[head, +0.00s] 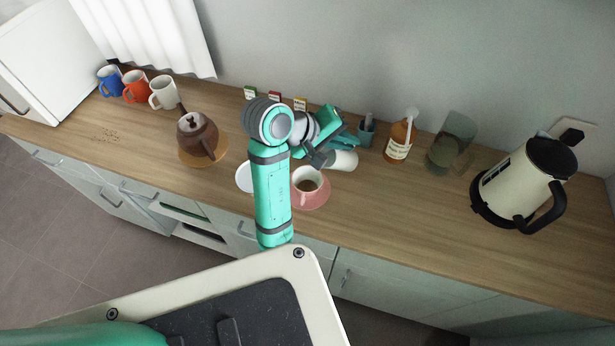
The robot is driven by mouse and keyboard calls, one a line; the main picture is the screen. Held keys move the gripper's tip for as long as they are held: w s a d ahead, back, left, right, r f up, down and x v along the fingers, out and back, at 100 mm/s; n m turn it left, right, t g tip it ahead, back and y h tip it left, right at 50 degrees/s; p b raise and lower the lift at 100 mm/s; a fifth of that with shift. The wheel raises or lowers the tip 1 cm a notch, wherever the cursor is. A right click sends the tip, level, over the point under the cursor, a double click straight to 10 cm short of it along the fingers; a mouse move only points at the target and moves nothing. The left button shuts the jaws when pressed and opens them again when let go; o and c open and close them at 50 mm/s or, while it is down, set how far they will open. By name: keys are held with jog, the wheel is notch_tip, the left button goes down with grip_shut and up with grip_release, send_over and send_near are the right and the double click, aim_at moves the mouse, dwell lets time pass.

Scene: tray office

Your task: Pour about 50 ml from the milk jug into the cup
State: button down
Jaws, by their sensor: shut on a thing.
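The cup (305,188) stands on a pink saucer (318,203) near the front edge of the counter, just right of my forearm. Brown liquid shows inside it. The milk jug (345,161) is a small white vessel just behind and to the right of the cup. My gripper (324,158) is shut on the jug at its left side. The jug looks tilted, but its spout and contents are hard to make out. No stream of milk is visible between jug and cup. My arm hides part of the counter left of the cup.
A white round dish (243,178) is partly behind my arm. A brown teapot (197,135) stands on a round wooden mat (217,157) at left. Several mugs (135,87) are farther left. A pump bottle (399,140), glass jar (451,145) and kettle (521,182) stand at right.

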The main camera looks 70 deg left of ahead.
aim_at(354, 152)
jog(key=shift+r, duration=0.1)
jog(key=shift+s+r+t, duration=0.1)
jog(key=shift+s+t, duration=0.2)
jog(key=shift+s+r+t, duration=0.1)
jog(key=shift+r+t, duration=0.15)
jog(key=shift+t, duration=0.05)
jog(key=shift+s+d+r+t, duration=0.15)
jog(key=shift+s+r+t, duration=0.45)
jog(key=shift+t, duration=0.5)
dwell(1.6)
jog(key=shift+w+f+g, duration=0.35)
jog(key=shift+w+g, duration=0.15)
jog(key=shift+g, duration=0.2)
jog(key=shift+w+a+f+g, duration=0.1)
jog(key=shift+w+f+g, duration=0.2)
jog(key=shift+g, duration=0.25)
jog(key=shift+w+a+f+g, duration=0.15)
jog(key=shift+f+g, duration=0.2)
jog(key=shift+g, duration=0.2)
jog(key=shift+w+f+g, duration=0.2)
jog(key=shift+f+g, duration=0.05)
jog(key=shift+g, duration=0.05)
jog(key=shift+w+f+g, duration=0.5)
jog(key=shift+f+g, duration=0.1)
jog(key=shift+g, duration=0.1)
jog(key=shift+w+a+f+g+h, duration=0.1)
jog(key=shift+w+f+g+h, duration=0.2)
jog(key=shift+w+g, duration=0.4)
